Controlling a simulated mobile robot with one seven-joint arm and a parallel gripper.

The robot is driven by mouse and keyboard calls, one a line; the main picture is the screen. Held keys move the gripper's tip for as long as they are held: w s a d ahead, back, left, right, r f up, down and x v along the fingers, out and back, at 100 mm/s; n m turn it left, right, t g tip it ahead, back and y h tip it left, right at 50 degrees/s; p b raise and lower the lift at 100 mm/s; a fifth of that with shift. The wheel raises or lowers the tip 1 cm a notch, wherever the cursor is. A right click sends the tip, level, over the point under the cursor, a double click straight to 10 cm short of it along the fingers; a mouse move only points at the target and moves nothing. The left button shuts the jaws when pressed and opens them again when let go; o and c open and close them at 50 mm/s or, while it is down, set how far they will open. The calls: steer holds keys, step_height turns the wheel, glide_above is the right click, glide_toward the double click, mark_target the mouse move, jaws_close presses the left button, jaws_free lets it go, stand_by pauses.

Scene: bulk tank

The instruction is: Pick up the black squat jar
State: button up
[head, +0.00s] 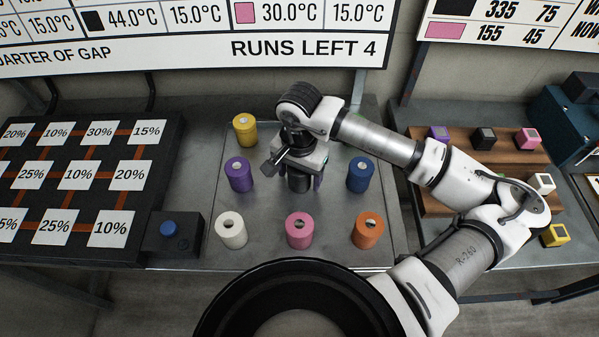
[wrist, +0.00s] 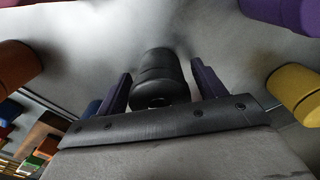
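The black squat jar (wrist: 158,78) stands between the two dark purple fingers of my gripper (wrist: 162,88) in the wrist view. A gap shows between the jar and the right finger; the left finger is very close to it, and I cannot tell if they touch. In the head view my gripper (head: 300,182) points down over the middle of the metal table, with the dark jar (head: 298,184) partly hidden beneath it. The fingers look open around the jar.
Several coloured jars ring the spot: yellow (head: 245,130), purple (head: 239,175), white (head: 231,230), pink (head: 299,231), orange (head: 367,231) and blue (head: 360,175). A blue button box (head: 174,234) is at left. A wooden rack (head: 508,150) with small blocks is at right.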

steer(key=c, duration=1)
steer(key=shift+r, duration=0.15)
step_height(320, 180, up, 20)
steer(key=b, duration=0.3)
steer(key=shift+b, duration=0.35)
